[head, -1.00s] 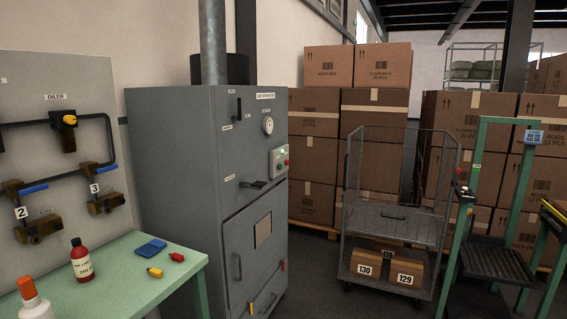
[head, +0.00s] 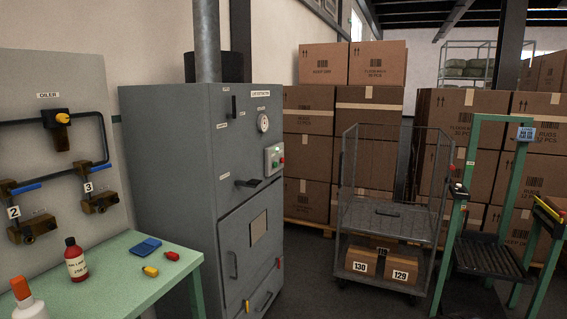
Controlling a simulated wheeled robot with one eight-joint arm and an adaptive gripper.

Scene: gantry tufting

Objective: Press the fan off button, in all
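The grey lint extractor cabinet (head: 205,190) stands left of centre with a duct pipe rising from its top. On its right-hand face is a small light control box (head: 274,160) with a green spot and a red button (head: 281,161) at its side. Labels on the box are too small to read, so I cannot tell which button is the fan off button. A round gauge (head: 263,123) sits above the box, and a dark handle (head: 248,183) below it. My gripper is not in view.
A green table (head: 130,268) with bottles and small coloured items is at the lower left, below a pipe panel (head: 40,90). A wire cage trolley (head: 385,215) with boxes stands right of the cabinet. Stacked cartons (head: 310,115) fill the back. Open floor (head: 315,285) lies between cabinet and trolley.

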